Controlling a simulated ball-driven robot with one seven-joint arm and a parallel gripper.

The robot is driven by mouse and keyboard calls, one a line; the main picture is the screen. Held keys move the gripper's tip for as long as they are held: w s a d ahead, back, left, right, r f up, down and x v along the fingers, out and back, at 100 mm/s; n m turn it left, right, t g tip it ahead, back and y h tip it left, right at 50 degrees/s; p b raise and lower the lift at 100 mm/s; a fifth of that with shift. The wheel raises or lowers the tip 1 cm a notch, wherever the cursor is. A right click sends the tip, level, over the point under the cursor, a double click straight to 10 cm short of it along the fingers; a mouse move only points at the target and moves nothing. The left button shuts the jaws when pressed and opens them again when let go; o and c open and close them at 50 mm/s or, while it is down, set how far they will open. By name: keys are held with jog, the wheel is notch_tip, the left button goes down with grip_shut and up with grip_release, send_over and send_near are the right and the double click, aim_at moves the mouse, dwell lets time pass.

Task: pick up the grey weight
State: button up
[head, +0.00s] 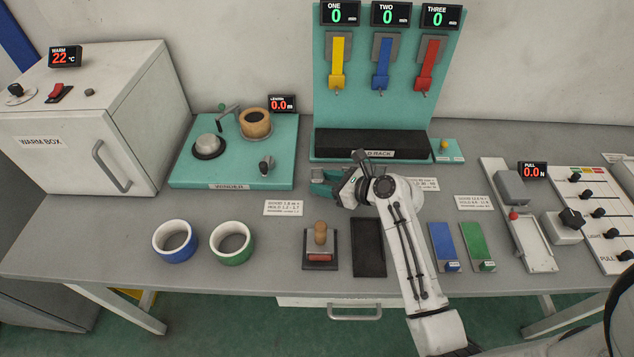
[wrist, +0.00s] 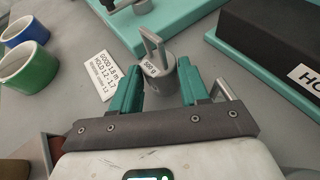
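The grey weight (wrist: 158,76) shows in the wrist view as a short cylinder marked 500 g with a metal loop handle on top. It stands upright on the bench between the two teal fingers of my gripper (wrist: 161,84). The fingers are apart, one on each side of it; I cannot tell whether either touches it. In the head view my gripper (head: 325,182) is low over the bench in front of the rack, pointing left. I cannot make out the weight clearly there.
The teal winder (head: 190,170) is left of my gripper, and the black rack block (head: 350,143) stands behind it. A metal loop (wrist: 222,90) shows beside the right finger.

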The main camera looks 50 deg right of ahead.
grip_shut()
jog(key=shift+r, duration=0.25)
jog(key=shift+r, duration=0.65)
jog(key=s+a+r, duration=0.5)
jog(key=s+r, duration=0.6)
jog(key=s, duration=0.2)
jog(key=shift+r+b, duration=0.2)
jog(key=shift+b, duration=0.15)
